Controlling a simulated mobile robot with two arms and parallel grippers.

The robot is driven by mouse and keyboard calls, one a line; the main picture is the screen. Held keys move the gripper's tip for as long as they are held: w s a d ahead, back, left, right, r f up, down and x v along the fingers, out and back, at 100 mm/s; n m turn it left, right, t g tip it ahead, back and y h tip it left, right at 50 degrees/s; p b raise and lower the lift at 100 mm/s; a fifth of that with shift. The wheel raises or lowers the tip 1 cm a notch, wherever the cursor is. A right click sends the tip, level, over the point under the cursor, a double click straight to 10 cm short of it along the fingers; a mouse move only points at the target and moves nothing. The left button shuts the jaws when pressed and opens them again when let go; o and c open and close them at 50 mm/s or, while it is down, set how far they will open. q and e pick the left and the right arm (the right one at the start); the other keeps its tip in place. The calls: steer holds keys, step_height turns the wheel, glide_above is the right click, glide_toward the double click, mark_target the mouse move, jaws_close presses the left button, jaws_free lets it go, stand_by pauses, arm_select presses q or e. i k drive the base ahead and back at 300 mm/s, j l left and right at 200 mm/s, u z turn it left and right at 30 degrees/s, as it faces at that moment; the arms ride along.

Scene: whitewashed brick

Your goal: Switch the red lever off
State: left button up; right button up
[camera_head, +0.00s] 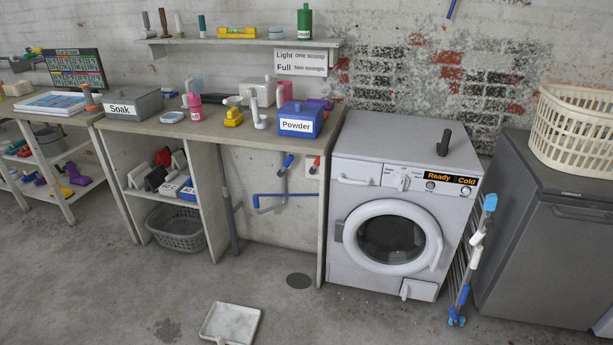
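A small red lever (316,162) shows under the right end of the workbench, close to the bench's right side panel and left of the washing machine. It is small in the picture, and its exact angle is hard to tell. A blue lever (288,160) sits to its left on a grey pipe. Neither of my grippers is in view.
The workbench (222,131) carries a blue Powder box (300,121), a grey Soak box (134,104) and bottles. The white washing machine (397,200) has its door shut. A dark cabinet (545,245) stands right.

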mark_target(312, 170)
steer(key=i+l, duration=0.25)
steer(key=i, duration=0.2)
steer(key=i+j+u, duration=0.2)
steer(key=i, duration=0.35)
steer(key=i+j+u, duration=0.15)
steer(key=i, duration=0.4)
steer(key=i+j+u, duration=0.2)
steer(key=i, duration=0.35)
